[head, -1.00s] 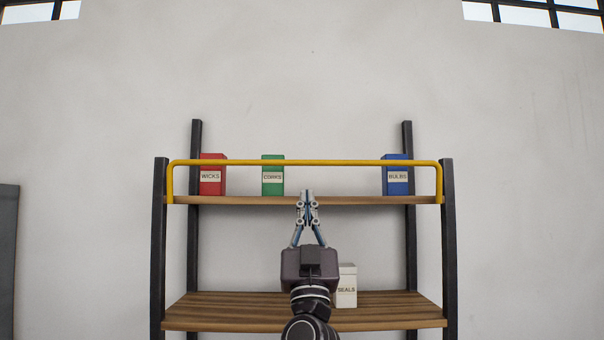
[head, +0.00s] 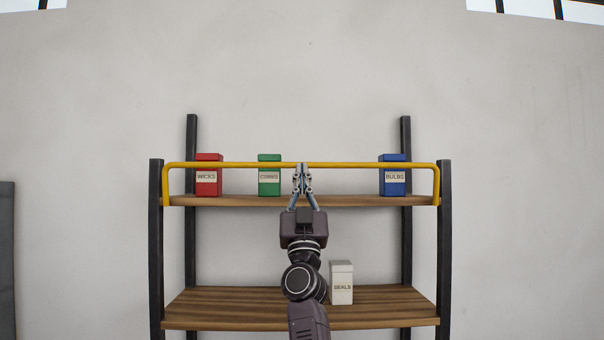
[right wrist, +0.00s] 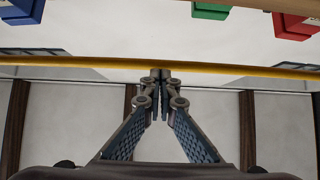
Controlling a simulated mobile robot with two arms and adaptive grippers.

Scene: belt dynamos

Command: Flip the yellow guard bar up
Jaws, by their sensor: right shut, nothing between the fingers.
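The yellow guard bar (head: 230,164) runs across the front of the upper shelf, its bent ends at the two front posts. My right gripper (head: 302,168) is shut and empty, its fingertips at the middle of the bar. In the right wrist view the bar (right wrist: 70,66) crosses just at the fingertips (right wrist: 160,74); I cannot tell whether they touch it. My left gripper is not in view.
On the upper shelf (head: 340,200) stand a red WICKS box (head: 208,183), a green CORKS box (head: 269,183) and a blue BULBS box (head: 394,183). A white SEALS box (head: 341,284) stands on the lower shelf (head: 230,308). Dark posts (head: 445,250) flank the shelves.

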